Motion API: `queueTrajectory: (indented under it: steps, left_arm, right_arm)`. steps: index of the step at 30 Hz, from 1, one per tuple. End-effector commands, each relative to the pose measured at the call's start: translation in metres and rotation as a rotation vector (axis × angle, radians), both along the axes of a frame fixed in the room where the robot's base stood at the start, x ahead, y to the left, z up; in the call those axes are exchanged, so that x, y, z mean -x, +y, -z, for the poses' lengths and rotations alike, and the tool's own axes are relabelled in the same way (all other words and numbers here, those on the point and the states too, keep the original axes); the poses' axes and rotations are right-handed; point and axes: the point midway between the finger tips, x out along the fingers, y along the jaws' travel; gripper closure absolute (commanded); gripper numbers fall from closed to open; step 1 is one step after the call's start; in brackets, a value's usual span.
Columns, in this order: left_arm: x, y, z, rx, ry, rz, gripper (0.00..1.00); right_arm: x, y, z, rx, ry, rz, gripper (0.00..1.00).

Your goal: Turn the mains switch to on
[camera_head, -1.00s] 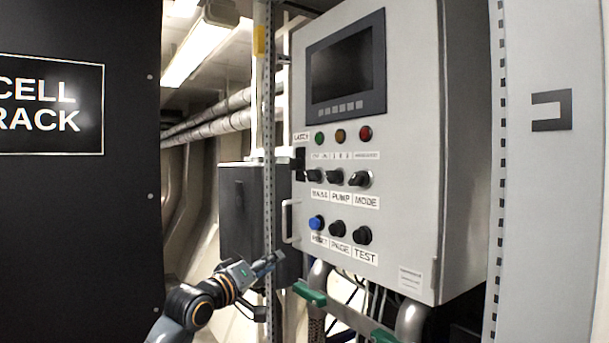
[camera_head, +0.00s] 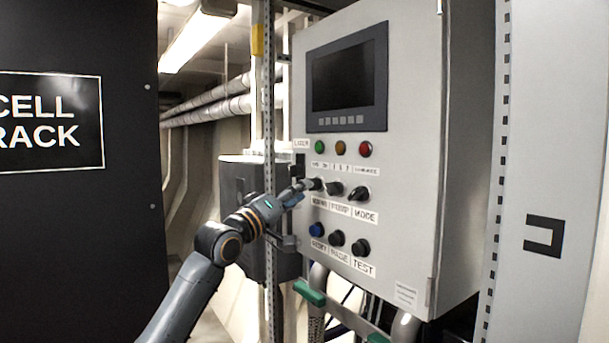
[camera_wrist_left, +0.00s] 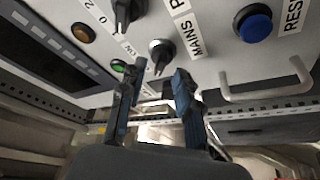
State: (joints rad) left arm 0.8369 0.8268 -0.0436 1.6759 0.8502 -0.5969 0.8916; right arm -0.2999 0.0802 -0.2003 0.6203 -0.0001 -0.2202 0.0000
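The mains switch (camera_head: 316,184) is a dark rotary knob at the left of the middle row on the grey control cabinet. In the left wrist view the mains switch (camera_wrist_left: 162,50) sits beside its MAINS label (camera_wrist_left: 190,38). My left gripper (camera_head: 298,189) is just left of the knob, its tips close to it. In the left wrist view my left gripper (camera_wrist_left: 160,75) is open, its two fingers apart with the knob just ahead of the gap between them. Nothing is between the fingers. I cannot tell the knob's exact setting. My right gripper is not in view.
The pump knob (camera_head: 335,188) and mode knob (camera_head: 358,194) are in the same row. The blue reset button (camera_head: 317,229) is below, the green lamp (camera_head: 320,147) above. A door handle (camera_wrist_left: 265,90) and a perforated upright (camera_head: 269,120) stand near the arm.

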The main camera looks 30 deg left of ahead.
Motion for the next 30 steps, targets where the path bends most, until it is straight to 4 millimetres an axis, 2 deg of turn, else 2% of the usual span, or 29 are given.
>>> queueTrajectory:
  steps: [1, 6, 16, 17, 21, 30]
  left_arm:
    - [-0.008, 0.0, -0.006, 0.003, 0.001, 0.0, 0.67]
    - [-0.022, -0.002, -0.007, 0.002, 0.001, 0.0, 0.67]
    - [-0.025, -0.002, -0.006, -0.001, 0.0, 0.0, 0.67]
    - [-0.025, -0.002, -0.006, -0.001, 0.0, 0.0, 0.71]
    - [-0.025, -0.002, -0.006, 0.0, 0.0, 0.0, 1.0]
    - [-0.025, -0.002, -0.005, -0.007, -0.002, -0.001, 1.0]
  right_arm:
    - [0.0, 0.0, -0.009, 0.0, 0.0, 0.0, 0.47]
    - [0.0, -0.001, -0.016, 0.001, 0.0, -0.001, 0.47]
    - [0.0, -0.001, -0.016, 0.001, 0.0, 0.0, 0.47]
    - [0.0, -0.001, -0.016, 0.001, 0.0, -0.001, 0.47]
    - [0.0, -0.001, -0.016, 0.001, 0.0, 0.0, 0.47]
    - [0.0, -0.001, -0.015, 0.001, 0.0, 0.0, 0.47]
